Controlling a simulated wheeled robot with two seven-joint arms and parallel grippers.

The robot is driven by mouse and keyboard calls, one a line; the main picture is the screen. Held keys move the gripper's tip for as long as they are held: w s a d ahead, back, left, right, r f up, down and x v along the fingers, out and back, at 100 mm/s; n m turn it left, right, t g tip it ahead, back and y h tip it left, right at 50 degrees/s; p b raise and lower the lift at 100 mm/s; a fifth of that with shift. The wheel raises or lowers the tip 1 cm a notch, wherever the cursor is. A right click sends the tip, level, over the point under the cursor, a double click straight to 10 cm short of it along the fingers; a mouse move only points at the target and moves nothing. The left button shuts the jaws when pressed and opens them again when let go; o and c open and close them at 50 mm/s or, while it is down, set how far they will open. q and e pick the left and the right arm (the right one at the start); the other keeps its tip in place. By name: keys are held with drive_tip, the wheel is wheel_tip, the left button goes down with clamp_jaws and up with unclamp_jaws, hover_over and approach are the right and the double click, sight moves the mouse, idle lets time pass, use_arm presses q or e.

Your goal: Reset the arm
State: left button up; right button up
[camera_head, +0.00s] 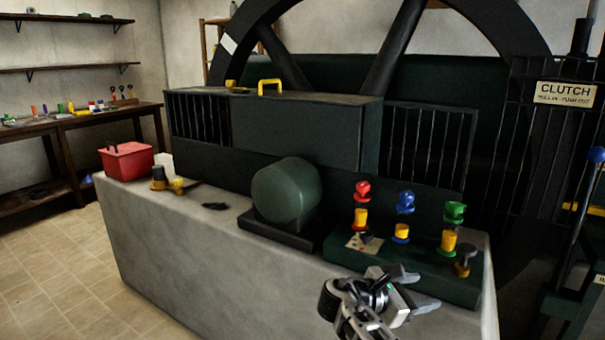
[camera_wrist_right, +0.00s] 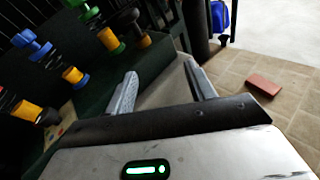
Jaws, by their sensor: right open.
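My right gripper (camera_head: 424,289) is in front of the right end of the concrete plinth, close to the dark green block (camera_head: 345,260). Its two fingers are apart, and the wrist view (camera_wrist_right: 160,78) shows nothing held between them. The block carries red (camera_head: 362,190), blue (camera_head: 405,201) and green (camera_head: 455,211) knobbed pieces with yellow parts, and a dark knob (camera_head: 466,255). In the wrist view the knobbed pieces stand to the left of the fingers, apart from them. My left gripper is not in view.
A rounded green housing (camera_head: 287,190) and a red box (camera_head: 127,161) sit on the plinth (camera_head: 190,255). A lever with a blue ball (camera_head: 596,155) stands at right, by the CLUTCH sign (camera_head: 566,94). A reddish block (camera_wrist_right: 263,84) lies on the tiled floor. Floor at left is clear.

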drive_tip(key=s+a+f+m+t+y+p, duration=0.1)
drive_tip(key=s+a+f+m+y, duration=0.2)
drive_tip(key=s+f+y, duration=0.5)
drive_tip(key=s+a+f+m+t+y+p, duration=0.1)
drive_tip(key=s+a+f+m+y, duration=0.25)
drive_tip(key=s+f, duration=0.6)
drive_tip(key=s+a+r+m+t+y, duration=0.3)
drive_tip(key=s+r+m+y, duration=0.3)
drive_tip(key=s+m, duration=0.5)
drive_tip(key=shift+s+r+m+p, duration=0.35)
drive_tip(key=shift+s+r, duration=0.05)
drive_tip(key=shift+r, duration=0.3)
